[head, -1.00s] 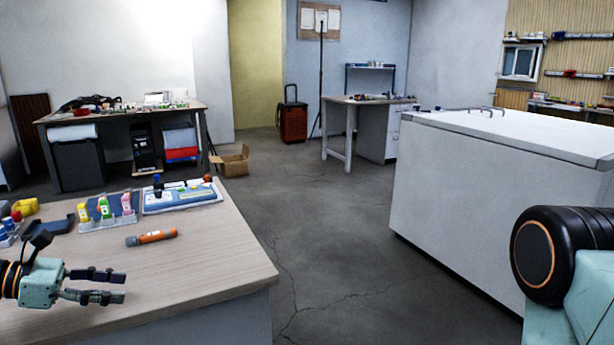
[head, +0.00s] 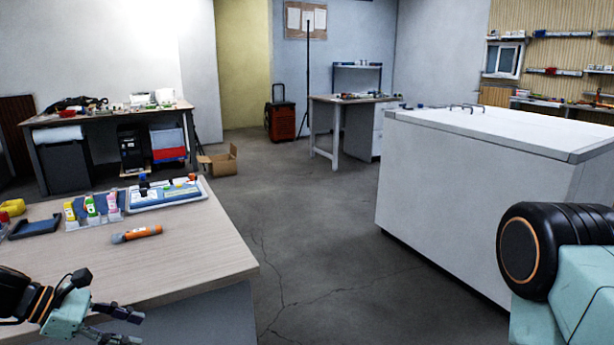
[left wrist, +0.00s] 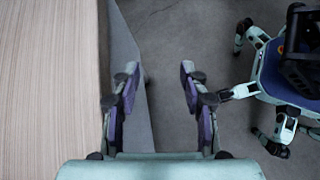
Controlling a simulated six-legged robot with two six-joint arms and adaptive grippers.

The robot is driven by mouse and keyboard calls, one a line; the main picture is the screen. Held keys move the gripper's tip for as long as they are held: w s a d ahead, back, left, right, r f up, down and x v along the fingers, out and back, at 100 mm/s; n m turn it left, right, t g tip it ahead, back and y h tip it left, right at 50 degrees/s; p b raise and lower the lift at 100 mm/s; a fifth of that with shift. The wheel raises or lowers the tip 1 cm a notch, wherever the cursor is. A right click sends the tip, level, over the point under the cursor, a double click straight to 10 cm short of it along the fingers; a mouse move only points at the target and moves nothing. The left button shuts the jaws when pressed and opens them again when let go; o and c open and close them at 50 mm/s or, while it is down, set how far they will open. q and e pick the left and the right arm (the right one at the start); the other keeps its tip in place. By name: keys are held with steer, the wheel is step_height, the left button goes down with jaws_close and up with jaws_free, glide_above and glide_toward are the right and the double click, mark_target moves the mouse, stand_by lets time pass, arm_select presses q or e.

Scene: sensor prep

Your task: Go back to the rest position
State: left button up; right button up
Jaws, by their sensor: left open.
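My left gripper (head: 122,325) is low at the left of the head view, by the near edge of the wooden-topped table (head: 190,255). It is open and empty. In the left wrist view its two fingers (left wrist: 158,95) are apart, over the table's side and the grey floor, with the tabletop (left wrist: 45,90) to the left. An orange marker-like tube (head: 137,234) lies on the table, apart from the gripper. My right arm shows at the right edge of the head view, but its gripper is out of sight.
On the table are a clear rack with colored bottles (head: 93,212), a blue-white tray (head: 165,194) and a dark blue tray (head: 35,227). A large white chest (head: 470,190) stands at right. Grey floor (head: 310,240) is free between. My own legs show in the wrist view.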

arm_select(q)
steer(key=s+d+f+m+g+y, duration=0.25)
steer(key=s+d+f+m, duration=0.25)
steer(key=s+f, duration=0.3)
steer(key=s+d+f+m+g+y, duration=0.2)
steer(key=s+d+f+m+y, duration=0.25)
steer(key=s+f, duration=0.35)
steer(key=s+d+m+y+p, duration=0.1)
steer(key=s+d+m, duration=0.3)
steer(key=s+m, duration=0.8)
steer(key=s+y, duration=0.1)
steer(key=s, duration=0.3)
steer(key=shift+s+p, duration=0.25)
steer(key=shift+p, duration=0.05)
